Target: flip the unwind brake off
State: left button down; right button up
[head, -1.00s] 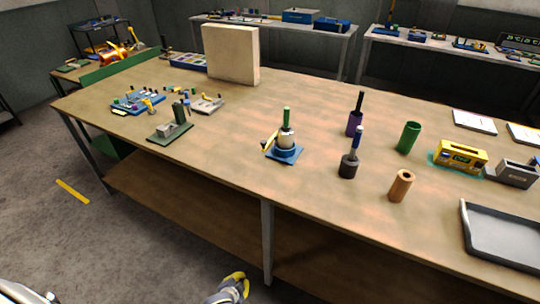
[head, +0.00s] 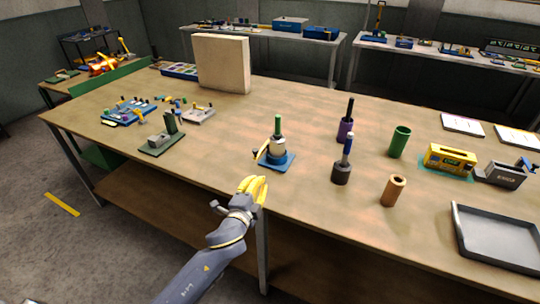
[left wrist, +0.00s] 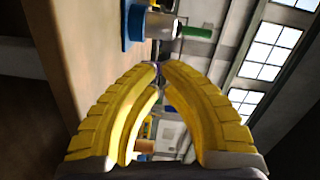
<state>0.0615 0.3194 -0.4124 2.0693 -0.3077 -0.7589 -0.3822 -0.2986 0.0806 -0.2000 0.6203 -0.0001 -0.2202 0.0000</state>
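The unwind stand, a blue square base (head: 283,163) with a pale spool, a green upright post (head: 278,124) and a yellow lever (head: 261,152) on its left side, stands near the table's front edge. I take the yellow lever to be the brake; its exact setting is too small to tell. My left gripper (head: 255,185) is in front of and below the stand, apart from it, by the table's front edge. In the left wrist view its yellow fingers (left wrist: 160,68) meet at the tips with nothing seen between them. That view also shows the stand's green post (left wrist: 198,32). My right gripper is out of view.
To the right stand a black cup with a blue-handled tool (head: 342,173), a purple holder (head: 345,130), a green cylinder (head: 399,142) and a brown tube (head: 393,190). A grey tray (head: 500,238) lies at the right edge.

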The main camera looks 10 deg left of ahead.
pick_arm(q)
jog(key=shift+w+d+r+m, duration=0.2)
jog(key=shift+w+r+m, duration=0.05)
jog(key=shift+w+r, duration=0.3)
jog(key=shift+w+d+r+m, duration=0.25)
jog(key=shift+w+r, duration=0.15)
jog(key=shift+r, duration=0.1)
jog(key=w+a+f, duration=0.1)
jog(key=w+a, duration=0.1)
jog(key=w, duration=0.9)
jog(key=shift+w+a, duration=0.15)
jog(key=shift+a, duration=0.25)
jog(key=shift+a+h, duration=0.15)
jog(key=shift+h, duration=0.15)
jog(key=shift+a+m+h, duration=0.3)
